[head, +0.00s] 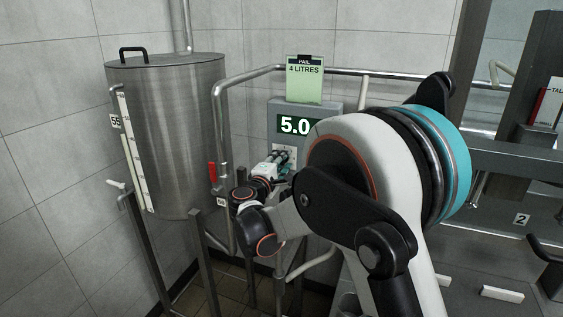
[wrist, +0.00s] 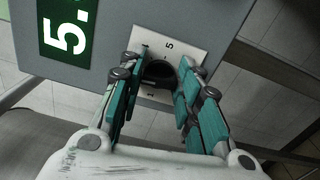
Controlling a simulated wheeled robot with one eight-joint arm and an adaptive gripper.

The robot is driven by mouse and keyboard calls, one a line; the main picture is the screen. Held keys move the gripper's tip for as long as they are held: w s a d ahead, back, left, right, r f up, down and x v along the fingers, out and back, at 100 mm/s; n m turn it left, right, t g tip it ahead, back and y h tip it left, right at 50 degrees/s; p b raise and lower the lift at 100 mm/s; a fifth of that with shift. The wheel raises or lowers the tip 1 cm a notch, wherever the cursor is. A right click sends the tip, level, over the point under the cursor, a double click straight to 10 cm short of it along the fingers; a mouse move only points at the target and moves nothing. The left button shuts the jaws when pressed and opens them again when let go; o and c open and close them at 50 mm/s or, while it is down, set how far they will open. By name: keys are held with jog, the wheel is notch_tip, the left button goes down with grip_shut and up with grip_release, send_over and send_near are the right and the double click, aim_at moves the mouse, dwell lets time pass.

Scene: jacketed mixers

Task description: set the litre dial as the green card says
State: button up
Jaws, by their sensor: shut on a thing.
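The green card (head: 304,80) hangs above the dial box and reads "PAIL 4 LITRES". The grey dial box (head: 334,112) has a display (head: 294,124) that reads 5.0. In the wrist view the display (wrist: 67,28) is turned on its side and partly cut off. The black litre dial (wrist: 159,73) sits on a white scale plate (wrist: 182,35) where a 5 and a 1 can be read. My gripper (wrist: 160,77) is shut on the dial, with a teal finger on each side of it. In the head view my arm hides most of the dial.
A steel tank (head: 168,140) with a lid handle and a level scale stands at the left. A red-handled valve (head: 212,172) is beside it, close to my wrist. A metal rail (head: 250,75) runs behind the box. Machinery with a number 2 label (head: 521,219) stands at the right.

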jog(key=m, duration=0.5)
jog(key=shift+f+m, duration=0.1)
jog(key=shift+m, duration=0.2)
jog(key=shift+o, duration=0.2)
jog(key=shift+f+m, duration=0.1)
jog(key=shift+m, duration=2.1)
jog(key=o, duration=1)
jog(key=shift+o, duration=0.2)
jog(key=v, duration=1.2)
